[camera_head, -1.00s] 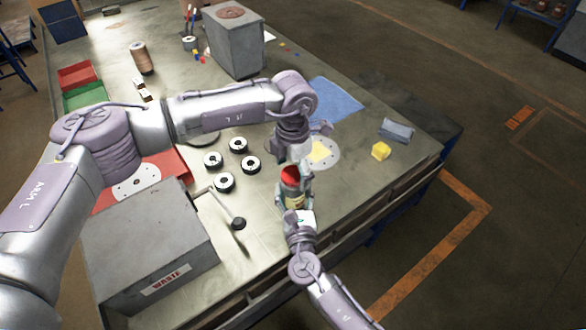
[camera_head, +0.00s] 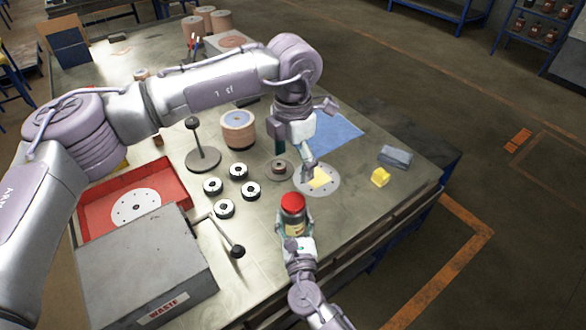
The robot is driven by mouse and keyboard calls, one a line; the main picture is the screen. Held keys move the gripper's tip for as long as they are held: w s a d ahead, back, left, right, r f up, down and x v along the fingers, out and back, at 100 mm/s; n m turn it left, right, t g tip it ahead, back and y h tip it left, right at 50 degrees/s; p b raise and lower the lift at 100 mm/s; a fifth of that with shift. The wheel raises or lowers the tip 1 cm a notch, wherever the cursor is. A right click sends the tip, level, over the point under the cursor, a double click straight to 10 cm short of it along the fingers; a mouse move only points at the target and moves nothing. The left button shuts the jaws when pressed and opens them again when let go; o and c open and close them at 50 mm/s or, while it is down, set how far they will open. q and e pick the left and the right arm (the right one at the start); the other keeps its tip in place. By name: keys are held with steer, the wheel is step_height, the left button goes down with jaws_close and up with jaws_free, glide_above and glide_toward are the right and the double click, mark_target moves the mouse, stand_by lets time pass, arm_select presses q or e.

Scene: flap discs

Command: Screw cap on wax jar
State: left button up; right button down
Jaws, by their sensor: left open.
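The wax jar (camera_head: 295,226) is a dark jar with a pale label, near the front edge of the bench. A red cap (camera_head: 293,203) sits on top of it; I cannot tell how tight it is. My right gripper (camera_head: 294,232) comes from the front, with its fingers shut around the jar's sides. The jar looks upright. My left gripper (camera_head: 296,160) is open and empty, pointing down behind the jar and apart from the cap.
Several black-and-white discs (camera_head: 238,171) lie left of the jar. The grey waste box (camera_head: 140,262) and red tray (camera_head: 88,222) stand left.

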steer(key=shift+c, duration=1.1)
jaws_free()
steer(key=s, duration=0.4)
steer(key=s+d, duration=0.1)
steer(key=s, duration=0.7)
steer(key=shift+d, duration=0.35)
